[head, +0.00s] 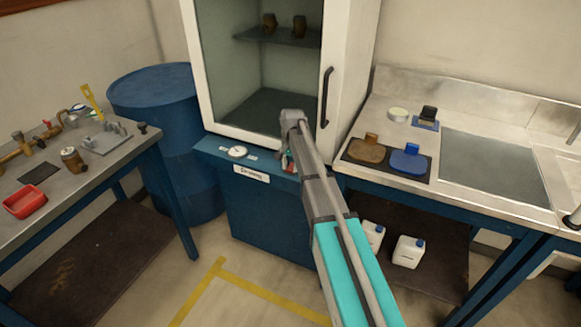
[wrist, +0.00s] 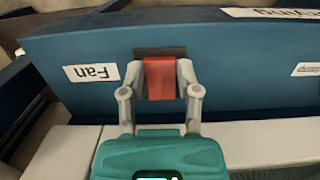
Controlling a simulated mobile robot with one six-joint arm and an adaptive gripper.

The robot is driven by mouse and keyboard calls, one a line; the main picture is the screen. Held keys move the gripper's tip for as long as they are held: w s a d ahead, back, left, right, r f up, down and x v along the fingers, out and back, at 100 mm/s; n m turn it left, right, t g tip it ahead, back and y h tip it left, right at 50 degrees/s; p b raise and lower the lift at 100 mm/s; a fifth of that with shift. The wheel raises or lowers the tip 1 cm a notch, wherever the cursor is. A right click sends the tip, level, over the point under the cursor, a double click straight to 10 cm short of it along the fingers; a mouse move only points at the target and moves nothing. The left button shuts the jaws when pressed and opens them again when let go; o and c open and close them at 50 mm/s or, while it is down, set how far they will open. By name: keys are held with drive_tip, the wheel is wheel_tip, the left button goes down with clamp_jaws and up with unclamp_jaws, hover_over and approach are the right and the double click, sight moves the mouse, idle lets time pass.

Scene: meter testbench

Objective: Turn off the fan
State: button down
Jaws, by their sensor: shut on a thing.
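The fan switch is a red rocker or lever (wrist: 160,88) in a dark slot on a blue panel (wrist: 235,70). A white label reading "Fan" (wrist: 91,73), upside down in the wrist view, is beside it. My gripper (wrist: 161,76) has one finger on each side of the red switch and is shut on it. In the head view my gripper (head: 289,160) is at the blue front below the white cabinet (head: 212,65), and my arm hides most of the switch. Whether the switch is on or off I cannot tell.
A white dial (head: 237,152) and a "Drying" label (head: 252,174) are left of my gripper. The cabinet has a black handle (head: 326,97). A blue barrel (head: 160,95) and cluttered bench (head: 90,175) are left; a steel counter (head: 400,90) is right.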

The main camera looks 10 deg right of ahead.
sight(290, 170)
idle(0.3)
drive_tip(key=shift+c, duration=1.6)
unclamp_jaws()
drive_tip(key=shift+s, duration=0.1)
drive_tip(key=shift+s+t+h, duration=0.1)
drive_tip(key=shift+t+h, duration=0.2)
drive_tip(key=shift+t, duration=0.1)
drive_tip(key=shift+r+p, duration=0.65)
drive_tip(key=shift+p, duration=0.05)
wheel_tip(290, 170, up, 13)
drive_tip(key=p, duration=1.3)
drive_tip(key=s+f+n+b, duration=0.2)
drive_tip(key=s+n, duration=0.5)
drive_tip(key=s, duration=2)
drive_tip(key=shift+s+d+f+b, duration=0.15)
drive_tip(key=shift+s+f+b, duration=0.15)
drive_tip(key=shift+f+b, duration=0.15)
